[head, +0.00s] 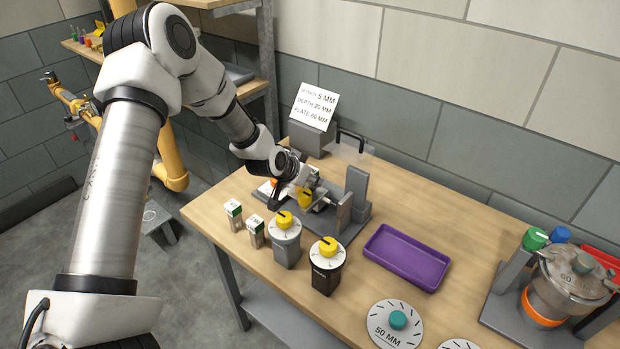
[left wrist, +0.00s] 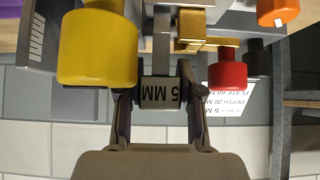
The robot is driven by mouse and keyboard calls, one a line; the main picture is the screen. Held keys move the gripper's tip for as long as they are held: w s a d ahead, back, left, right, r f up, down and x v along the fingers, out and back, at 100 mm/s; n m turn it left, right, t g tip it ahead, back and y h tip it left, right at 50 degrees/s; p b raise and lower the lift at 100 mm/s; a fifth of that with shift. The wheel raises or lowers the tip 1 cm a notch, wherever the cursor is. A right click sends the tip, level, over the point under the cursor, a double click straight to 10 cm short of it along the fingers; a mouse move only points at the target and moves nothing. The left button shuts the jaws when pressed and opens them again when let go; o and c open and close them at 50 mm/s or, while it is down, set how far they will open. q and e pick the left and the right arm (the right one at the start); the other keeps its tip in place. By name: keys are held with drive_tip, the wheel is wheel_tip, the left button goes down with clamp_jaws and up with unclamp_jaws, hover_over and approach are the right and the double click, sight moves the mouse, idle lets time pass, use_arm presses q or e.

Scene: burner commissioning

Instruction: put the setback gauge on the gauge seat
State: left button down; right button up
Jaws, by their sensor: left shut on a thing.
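My left gripper (head: 300,180) is over the grey fixture (head: 345,222) on the bench. In the left wrist view the gripper (left wrist: 157,82) is shut on a small block labelled 5 MM (left wrist: 160,92), which looks like the setback gauge. In the head view the block is hidden by the gripper and arm. A yellow knob (head: 305,197) on the fixture is close to the gripper; a large yellow cylinder (left wrist: 97,48) and a red knob (left wrist: 228,75) flank the block in the wrist view. I cannot tell which part is the gauge seat. My right gripper is not in view.
A card (head: 315,106) listing 5 MM, 20 MM and 60 MM stands behind the fixture. Two small boxes (head: 234,214) and two yellow-knobbed canisters (head: 286,245) stand in front. A purple tray (head: 407,276) and a 50 MM disc (head: 383,335) lie to the right.

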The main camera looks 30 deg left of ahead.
use_arm(q)
drive_tip(key=shift+s+f, duration=0.1)
drive_tip(key=shift+f, duration=0.05)
drive_tip(key=c, duration=0.7)
unclamp_jaws()
drive_tip(key=shift+c, duration=0.2)
drive_tip(key=shift+s+r, duration=0.15)
drive_tip(key=shift+r, duration=0.4)
drive_tip(key=p+v, duration=0.4)
drive_tip(key=v, duration=0.7)
drive_tip(key=shift+s+p, duration=0.15)
drive_tip(key=shift+p, duration=0.2)
